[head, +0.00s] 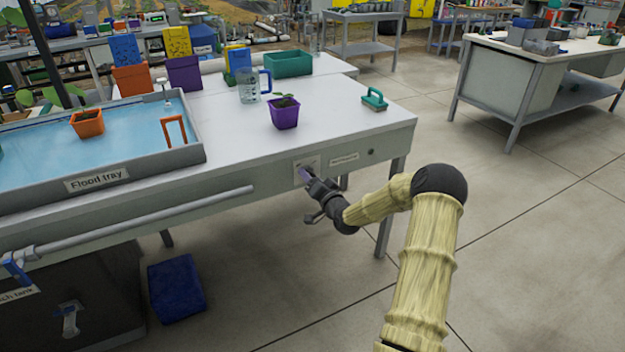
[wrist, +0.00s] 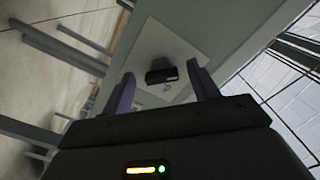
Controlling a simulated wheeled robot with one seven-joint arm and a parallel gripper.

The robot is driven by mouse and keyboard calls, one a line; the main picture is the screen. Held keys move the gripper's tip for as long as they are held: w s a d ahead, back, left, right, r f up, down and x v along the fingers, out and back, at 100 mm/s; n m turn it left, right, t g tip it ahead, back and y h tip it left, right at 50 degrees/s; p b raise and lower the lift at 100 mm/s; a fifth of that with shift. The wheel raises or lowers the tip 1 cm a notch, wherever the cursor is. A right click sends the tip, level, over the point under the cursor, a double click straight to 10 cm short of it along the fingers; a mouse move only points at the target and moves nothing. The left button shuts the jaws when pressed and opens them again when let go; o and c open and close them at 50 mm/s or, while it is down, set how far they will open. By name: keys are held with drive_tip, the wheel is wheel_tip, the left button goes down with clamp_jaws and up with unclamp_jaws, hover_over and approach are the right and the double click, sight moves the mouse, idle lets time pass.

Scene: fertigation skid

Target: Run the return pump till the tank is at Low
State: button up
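My gripper (head: 306,176) is at the front apron of the white bench, facing a pale switch plate (head: 313,162). In the wrist view, its two purple fingers (wrist: 160,72) are apart, with a black switch (wrist: 163,75) on the plate showing between them. I cannot tell whether the fingers touch the plate or which way the switch is set. A label right of the plate is too small to read. The dark tank (head: 100,300) is under the bench at lower left, its label partly cut off, reading "ch tank". I see no readable level on it.
The flood tray (head: 205,155) holds blue water and an orange pot (head: 87,123). A grey pipe (head: 150,218) with a blue-handled valve (head: 15,268) runs along the bench front. Floor at right is clear.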

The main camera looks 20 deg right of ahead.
drive_tip(key=shift+s, duration=0.1)
drive_tip(key=s+p, duration=0.3)
drive_tip(key=s, duration=1.4)
drive_tip(key=shift+d, duration=0.3)
drive_tip(key=s+a+f+n+g, duration=0.1)
drive_tip(key=s+a+n+g, duration=0.1)
drive_tip(key=a+n+g, duration=0.7)
drive_tip(key=s+a+r+g, duration=0.35)
drive_tip(key=s+a, duration=0.25)
drive_tip(key=s, duration=0.3)
drive_tip(key=s+a+r+g, duration=0.35)
drive_tip(key=s+a, duration=0.25)
drive_tip(key=s, duration=0.3)
wheel_tip(320, 180, up, 32)
drive_tip(key=p, duration=3.1)
drive_tip(key=shift+w+m+t+h, duration=0.25)
drive_tip(key=shift+m+t+h, duration=0.05)
